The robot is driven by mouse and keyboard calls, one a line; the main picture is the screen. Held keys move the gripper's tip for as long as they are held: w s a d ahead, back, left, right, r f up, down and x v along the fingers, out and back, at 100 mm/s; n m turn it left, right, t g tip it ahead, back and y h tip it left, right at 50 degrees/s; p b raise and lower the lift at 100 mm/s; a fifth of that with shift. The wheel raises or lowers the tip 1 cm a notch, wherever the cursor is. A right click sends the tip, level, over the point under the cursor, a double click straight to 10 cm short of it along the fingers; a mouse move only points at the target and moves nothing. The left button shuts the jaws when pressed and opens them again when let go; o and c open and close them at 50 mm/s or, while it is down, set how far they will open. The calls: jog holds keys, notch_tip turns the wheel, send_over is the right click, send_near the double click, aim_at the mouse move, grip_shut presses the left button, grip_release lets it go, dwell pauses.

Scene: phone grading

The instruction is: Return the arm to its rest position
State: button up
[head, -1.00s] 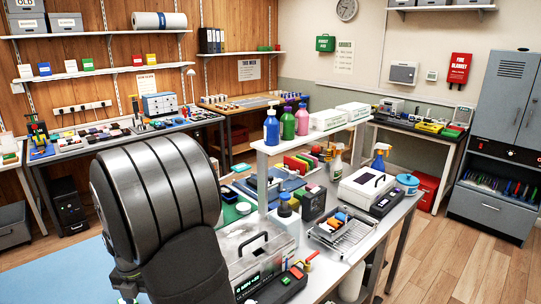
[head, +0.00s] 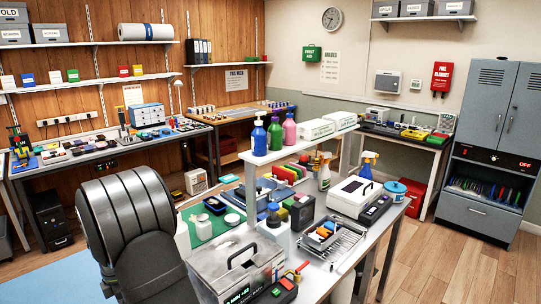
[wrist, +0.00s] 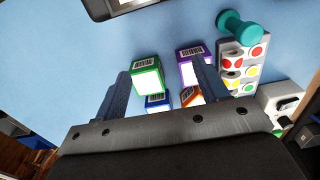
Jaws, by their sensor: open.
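My gripper (wrist: 160,80) is open in the wrist view, its two dark fingers spread apart with nothing held between them. Below it is a light blue surface (wrist: 60,50) with small barcoded boxes: a green-edged box (wrist: 147,77), a purple-edged box (wrist: 191,70), a blue-edged box (wrist: 158,102) and an orange-edged box (wrist: 190,97). The fingers partly overlap the boxes in the picture; I cannot tell how far above them they are. In the head view my arm fills the lower left, and the jaws cannot be made out there.
A teal spool-shaped thing (wrist: 236,26) and a panel of coloured dots (wrist: 243,66) lie right of the boxes. Wooden floor (head: 450,265) is clear at right.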

jog(key=shift+r, duration=1.65)
jog(key=shift+n, duration=0.4)
jog(key=f, duration=0.4)
jog(key=shift+s+d, duration=0.2)
jog(key=shift+s, duration=0.1)
jog(key=s+d+r+n, duration=0.4)
jog(key=s+n, duration=0.1)
jog(key=n, duration=0.2)
jog(key=shift+s, duration=0.35)
